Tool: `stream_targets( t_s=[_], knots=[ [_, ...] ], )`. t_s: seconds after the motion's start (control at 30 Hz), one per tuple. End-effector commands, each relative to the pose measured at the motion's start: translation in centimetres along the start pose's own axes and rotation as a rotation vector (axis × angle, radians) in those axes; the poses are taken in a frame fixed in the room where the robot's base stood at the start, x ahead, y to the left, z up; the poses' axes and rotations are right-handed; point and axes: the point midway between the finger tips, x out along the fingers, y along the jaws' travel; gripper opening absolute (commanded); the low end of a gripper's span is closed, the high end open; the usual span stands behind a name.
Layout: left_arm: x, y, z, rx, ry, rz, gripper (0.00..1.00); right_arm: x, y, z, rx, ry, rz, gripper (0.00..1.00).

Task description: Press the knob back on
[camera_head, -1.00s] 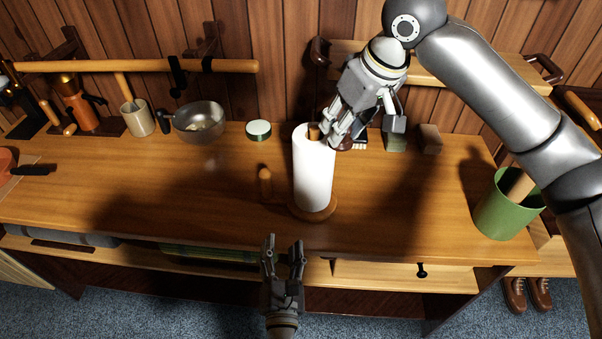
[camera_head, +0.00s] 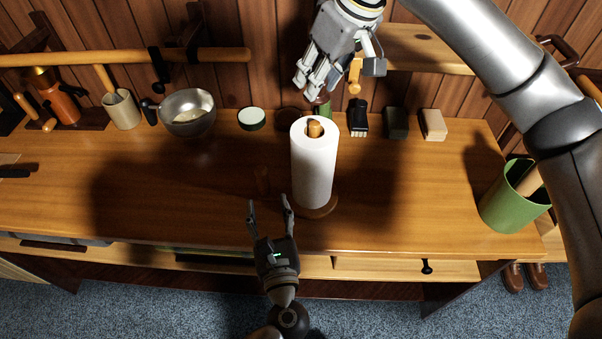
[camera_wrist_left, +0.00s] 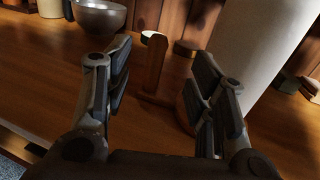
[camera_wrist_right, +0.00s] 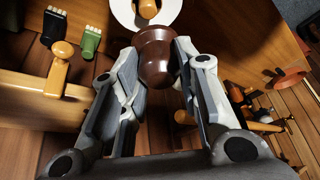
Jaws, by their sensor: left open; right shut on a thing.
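The white paper roll (camera_head: 311,165) stands upright on its wooden holder, whose peg (camera_head: 315,129) shows bare at the top. My right gripper (camera_head: 308,92) is raised behind the roll, near the wall. In the right wrist view, its fingers are shut on the dark brown knob (camera_wrist_right: 155,58). The roll's top and peg (camera_wrist_right: 148,9) show past the knob, apart from it. My left gripper (camera_head: 268,203) is open in front of the roll. In the left wrist view, the slim wooden side post (camera_wrist_left: 155,65) stands upright beyond and between its fingers, beside the roll (camera_wrist_left: 262,50).
A metal bowl (camera_head: 188,112) and a round tin (camera_head: 252,119) stand at the back left. Brushes (camera_head: 359,118) and blocks (camera_head: 433,125) line the back right. A green bin (camera_head: 515,197) stands at the right.

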Motion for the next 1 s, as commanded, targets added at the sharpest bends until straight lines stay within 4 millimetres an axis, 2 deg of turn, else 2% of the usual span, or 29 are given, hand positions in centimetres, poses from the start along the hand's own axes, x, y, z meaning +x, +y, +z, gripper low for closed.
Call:
stream_targets(
  t_s=[0.17, 0.4, 0.6, 0.8, 1.0],
  knots=[
    [2.1, 0.0, 0.1, 0.002, -0.005, 0.001, 0.51, 0.0, 0.0, 0.0, 0.001, 0.000, 0.000, 0.08],
    [6.8, 0.0, 0.1, 0.003, -0.005, 0.000, 0.51, 0.0, 0.0, 0.0, 0.001, 0.000, 0.000, 0.08],
    [9.9, 0.0, 0.1, 0.004, -0.003, 0.000, 0.51, 0.0, 0.0, 0.0, 0.001, 0.000, 0.000, 0.08],
    [11.6, 0.0, 0.1, 0.002, -0.002, -0.001, 0.51, 0.0, 0.0, 0.0, 0.001, 0.000, 0.000, 0.08],
    [11.8, 0.0, 0.0, 0.002, 0.000, -0.001, 0.51, 0.0, 0.0, 0.0, 0.001, 0.000, 0.000, 0.08]
  ],
)
